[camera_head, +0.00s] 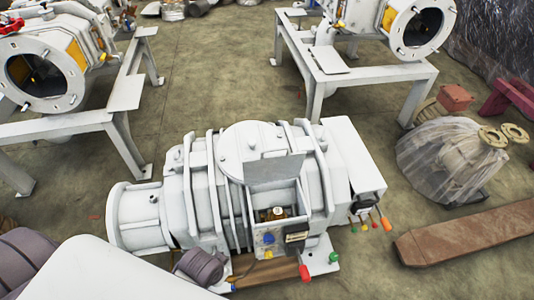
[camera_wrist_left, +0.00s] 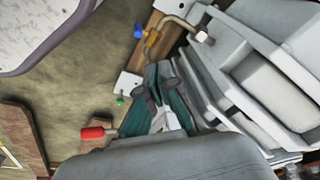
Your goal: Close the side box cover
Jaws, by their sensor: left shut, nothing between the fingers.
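The side box (camera_head: 262,222) sits on the front of the white ribbed vacuum machine (camera_head: 190,205). Its flat grey cover (camera_head: 272,173) stands raised at the box's back edge, so the box is open and a brass-coloured part shows inside. My left gripper (camera_wrist_left: 163,70) is shut and empty in the left wrist view, its dark green fingers beside the machine's ribbed white body (camera_wrist_left: 265,90). I cannot make out the cover in that view. In the head view the left gripper's fingers are not clear. My right gripper is in neither view.
A red-tipped lever (camera_wrist_left: 92,133), a blue-tipped part (camera_wrist_left: 138,31) and a bent pipe (camera_wrist_left: 170,25) show around the left gripper. A brown beam (camera_head: 465,238) and a plastic-wrapped part (camera_head: 455,160) lie to the right. Bare floor (camera_head: 215,80) lies behind the machine.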

